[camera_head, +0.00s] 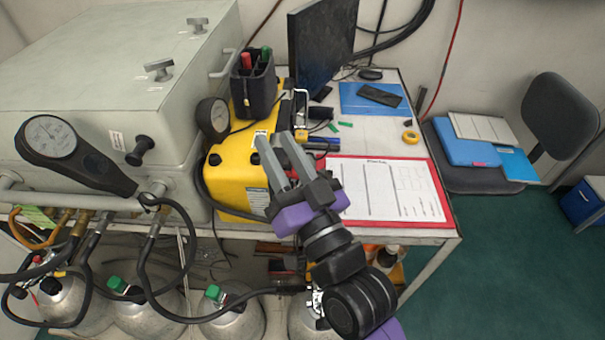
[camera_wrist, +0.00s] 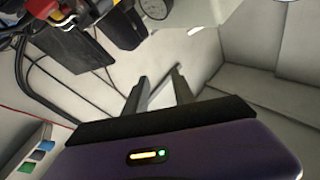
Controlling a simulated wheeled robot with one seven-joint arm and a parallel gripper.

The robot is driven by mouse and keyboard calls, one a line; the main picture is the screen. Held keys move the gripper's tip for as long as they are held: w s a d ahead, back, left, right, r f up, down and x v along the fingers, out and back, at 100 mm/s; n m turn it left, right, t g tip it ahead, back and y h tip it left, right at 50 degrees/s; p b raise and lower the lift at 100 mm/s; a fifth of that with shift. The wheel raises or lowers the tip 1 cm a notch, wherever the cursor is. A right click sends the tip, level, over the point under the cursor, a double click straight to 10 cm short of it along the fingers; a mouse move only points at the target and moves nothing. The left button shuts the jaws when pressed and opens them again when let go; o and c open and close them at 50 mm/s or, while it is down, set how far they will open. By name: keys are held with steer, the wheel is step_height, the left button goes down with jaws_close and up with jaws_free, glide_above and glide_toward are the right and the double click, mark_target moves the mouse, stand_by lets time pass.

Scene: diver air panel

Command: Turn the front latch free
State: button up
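Two grey T-handled latches sit on top of the large pale grey cabinet (camera_head: 95,60) in the head view. The nearer, front latch (camera_head: 158,70) stands on the lid close to the cabinet's right side; the other latch (camera_head: 197,23) is farther back. My gripper (camera_head: 275,140) is to the right of and below both latches in the picture, over the yellow case and apart from the latches. Its two grey fingers are spread with nothing between them, as the wrist view also shows (camera_wrist: 160,76). I cannot make out either latch in the wrist view.
A yellow case (camera_head: 240,175) with a black tool holder (camera_head: 253,85) and a round gauge (camera_head: 213,117) stands beside the cabinet. A black-handled gauge (camera_head: 75,150) and hoses are at its front. A monitor (camera_head: 318,50) and red clipboard (camera_head: 385,190) are on the table.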

steer(key=shift+m+t+h, duration=0.4)
steer(key=shift+m+h, duration=0.2)
steer(key=shift+h, duration=0.3)
steer(key=shift+s+d+f, duration=0.75)
steer(key=shift+d, duration=0.15)
steer(key=shift+s+d+f, duration=0.7)
steer(key=shift+d+f, duration=0.05)
steer(key=shift+d, duration=0.1)
